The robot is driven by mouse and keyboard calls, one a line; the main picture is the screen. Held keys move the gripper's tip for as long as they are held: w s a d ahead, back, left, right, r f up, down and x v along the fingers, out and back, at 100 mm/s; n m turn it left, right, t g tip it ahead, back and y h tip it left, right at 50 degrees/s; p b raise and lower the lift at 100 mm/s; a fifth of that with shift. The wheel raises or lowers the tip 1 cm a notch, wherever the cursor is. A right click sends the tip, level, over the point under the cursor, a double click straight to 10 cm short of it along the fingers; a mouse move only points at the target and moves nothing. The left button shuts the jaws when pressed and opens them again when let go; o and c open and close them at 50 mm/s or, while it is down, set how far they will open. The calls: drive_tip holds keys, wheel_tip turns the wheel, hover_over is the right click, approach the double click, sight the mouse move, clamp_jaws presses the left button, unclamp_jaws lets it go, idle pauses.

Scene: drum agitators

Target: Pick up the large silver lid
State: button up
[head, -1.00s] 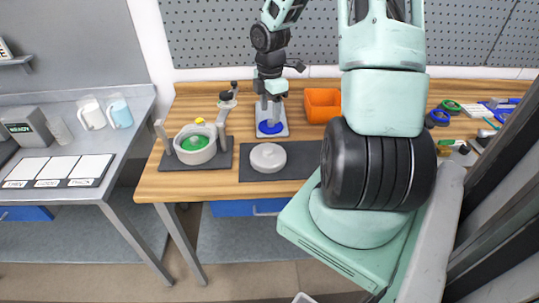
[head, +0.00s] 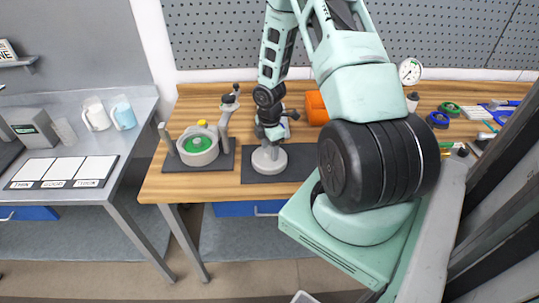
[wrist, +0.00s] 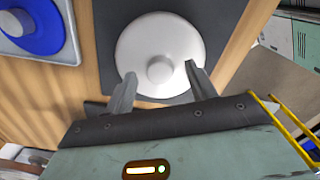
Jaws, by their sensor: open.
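The large silver lid (head: 268,161) is a round pale grey disc with a central knob, lying on a dark mat (head: 291,168) on the wooden bench. In the wrist view the lid (wrist: 160,35) shows with its round knob near its middle. My gripper (wrist: 158,85) is open, its two fingers over the near part of the lid, one to each side of the knob. In the head view my gripper (head: 271,146) is directly above the lid and covers part of it. Whether the fingers touch the lid cannot be told.
A grey drum (head: 197,147) with a green inside stands on a dark base at the left, with posts beside it. An orange bin (head: 316,108) is behind my arm. A blue round part (wrist: 30,25) on a pale plate lies near the lid in the wrist view.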

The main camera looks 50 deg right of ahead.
drive_tip(key=shift+f, duration=0.5)
clamp_jaws()
drive_tip(key=shift+r, duration=0.1)
